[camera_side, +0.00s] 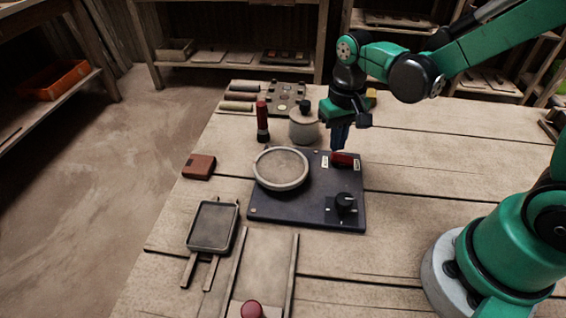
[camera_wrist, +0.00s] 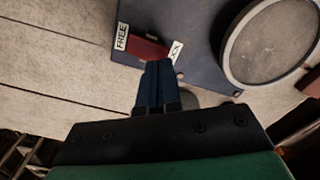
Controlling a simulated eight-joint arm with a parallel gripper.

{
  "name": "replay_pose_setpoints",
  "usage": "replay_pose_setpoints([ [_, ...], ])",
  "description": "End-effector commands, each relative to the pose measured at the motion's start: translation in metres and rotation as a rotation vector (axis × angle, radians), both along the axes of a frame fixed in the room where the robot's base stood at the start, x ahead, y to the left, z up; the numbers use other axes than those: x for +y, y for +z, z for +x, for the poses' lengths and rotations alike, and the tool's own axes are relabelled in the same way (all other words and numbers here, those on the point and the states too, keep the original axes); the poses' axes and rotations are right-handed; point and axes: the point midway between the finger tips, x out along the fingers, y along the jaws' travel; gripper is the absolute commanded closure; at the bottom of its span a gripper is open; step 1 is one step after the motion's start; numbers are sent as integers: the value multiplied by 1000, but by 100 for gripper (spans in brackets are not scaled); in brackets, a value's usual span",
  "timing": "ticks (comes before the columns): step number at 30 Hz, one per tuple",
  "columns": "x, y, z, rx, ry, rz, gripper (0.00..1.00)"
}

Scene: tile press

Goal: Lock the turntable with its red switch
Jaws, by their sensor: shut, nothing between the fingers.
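The turntable (camera_side: 281,169) is a round disc with a pale rim on a dark base plate (camera_side: 290,209). It also shows at the upper right of the wrist view (camera_wrist: 272,45). The red switch (camera_side: 343,159) sits at the back right of the plate between two white labels. In the wrist view the red switch (camera_wrist: 145,47) lies against the label reading FREE (camera_wrist: 121,37); the other label (camera_wrist: 175,50) is partly hidden by my fingers. My gripper (camera_side: 338,150) is shut and empty, pointing down, its tips right at the switch; contact cannot be told.
A black knob (camera_side: 345,203) stands on the plate's front right. Behind are a lidded grey pot (camera_side: 304,126) and a dark red upright tool (camera_side: 262,122). A brown block (camera_side: 199,167) and a framed tray (camera_side: 212,226) lie to the left. The table right of the plate is clear.

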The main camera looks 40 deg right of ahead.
Motion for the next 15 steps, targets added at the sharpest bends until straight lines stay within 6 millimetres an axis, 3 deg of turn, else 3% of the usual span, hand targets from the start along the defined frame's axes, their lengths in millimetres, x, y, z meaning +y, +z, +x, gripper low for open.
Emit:
replay_pose_setpoints([
  [15,0,-8,0,0,0,0,100],
])
